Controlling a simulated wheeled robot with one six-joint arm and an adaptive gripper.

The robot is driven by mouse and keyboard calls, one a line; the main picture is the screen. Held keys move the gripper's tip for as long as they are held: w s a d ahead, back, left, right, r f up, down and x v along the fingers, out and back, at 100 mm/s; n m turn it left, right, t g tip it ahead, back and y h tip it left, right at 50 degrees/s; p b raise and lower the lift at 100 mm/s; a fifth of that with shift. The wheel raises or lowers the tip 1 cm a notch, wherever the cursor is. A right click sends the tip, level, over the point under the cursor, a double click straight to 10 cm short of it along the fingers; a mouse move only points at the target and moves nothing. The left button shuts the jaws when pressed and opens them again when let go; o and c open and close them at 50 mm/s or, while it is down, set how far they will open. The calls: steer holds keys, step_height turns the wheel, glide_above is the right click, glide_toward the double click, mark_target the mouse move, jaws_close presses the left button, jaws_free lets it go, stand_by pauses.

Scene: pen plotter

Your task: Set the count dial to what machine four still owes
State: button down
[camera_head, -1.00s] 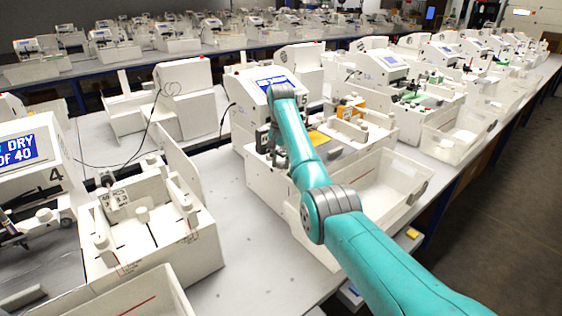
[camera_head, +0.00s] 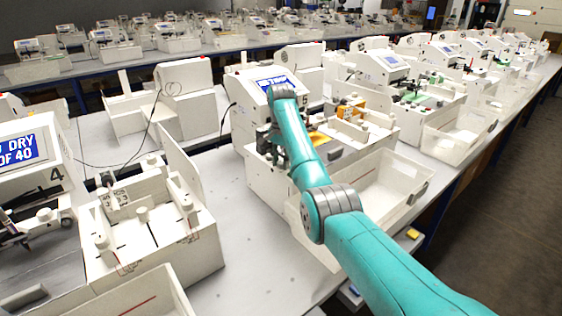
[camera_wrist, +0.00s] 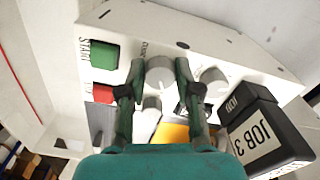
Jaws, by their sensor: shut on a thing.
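In the wrist view my gripper (camera_wrist: 160,68) has its two fingers on either side of a pale round dial (camera_wrist: 160,76) on a white panel, shut on it. A small label beside this dial appears to read COUNT, but it is blurred; the dial's setting is not readable. In the head view my gripper (camera_head: 268,138) is at the front of machine 5 (camera_head: 238,115), largely behind my arm. Machine 4 (camera_head: 50,150) stands at the left. Its blue screen (camera_head: 22,150) is cut off by the picture edge and shows "DRY" and "OF 40".
A second pale dial (camera_wrist: 213,80) sits close right of my fingers. A green START button (camera_wrist: 104,55) and a red button (camera_wrist: 103,94) are on the left. A black block marked JOB 3 (camera_wrist: 262,130) stands at right. A clear bin (camera_head: 385,190) is beside machine 5.

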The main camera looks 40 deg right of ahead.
steer(key=c, duration=0.8)
jaws_free()
